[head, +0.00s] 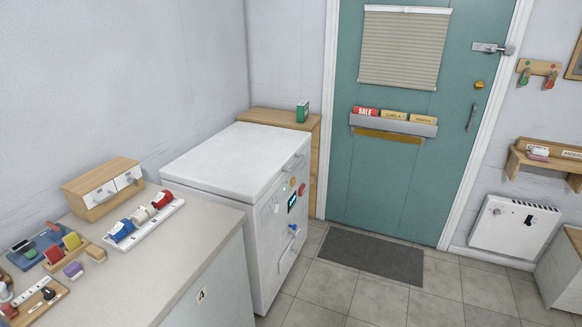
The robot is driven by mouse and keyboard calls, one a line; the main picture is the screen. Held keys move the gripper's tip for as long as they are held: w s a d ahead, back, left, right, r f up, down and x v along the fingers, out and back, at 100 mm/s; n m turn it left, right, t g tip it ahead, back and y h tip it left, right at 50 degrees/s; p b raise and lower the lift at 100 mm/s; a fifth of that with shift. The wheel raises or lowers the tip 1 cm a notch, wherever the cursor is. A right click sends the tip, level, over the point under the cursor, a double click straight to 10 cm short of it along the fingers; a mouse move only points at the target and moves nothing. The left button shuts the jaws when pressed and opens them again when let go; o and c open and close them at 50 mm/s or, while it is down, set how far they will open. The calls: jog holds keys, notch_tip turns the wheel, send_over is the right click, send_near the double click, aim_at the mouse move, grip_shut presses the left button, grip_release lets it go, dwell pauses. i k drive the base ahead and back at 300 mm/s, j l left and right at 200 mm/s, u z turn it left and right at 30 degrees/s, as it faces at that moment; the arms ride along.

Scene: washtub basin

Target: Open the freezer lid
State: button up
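The white chest freezer (270,240) stands against the left wall, between the counter and the teal door. Its flat white lid (238,160) lies shut on top, with nothing on it. A small handle (293,161) shows on the lid's front edge, facing right.
A counter (205,222) in the left foreground holds a small drawer box (103,188), a power strip with plugs (145,220) and several small items. A wooden cabinet (314,150) stands behind the freezer. Open tiled floor and a grey mat (372,256) lie to its right.

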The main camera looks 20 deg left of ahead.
aim_at(241, 162)
jog(key=i+j+u, duration=0.1)
jog(key=u, duration=0.75)
jog(key=i+l+u, duration=0.2)
jog(key=i, duration=0.35)
jog(key=i+l+u, duration=0.1)
jog(key=i+u, duration=0.15)
jog(key=i, duration=0.25)
jog(key=i+l+u, duration=0.2)
jog(key=i, duration=0.3)
jog(key=i+l+u, duration=0.25)
jog(key=i+l, duration=0.75)
jog(key=i, duration=0.05)
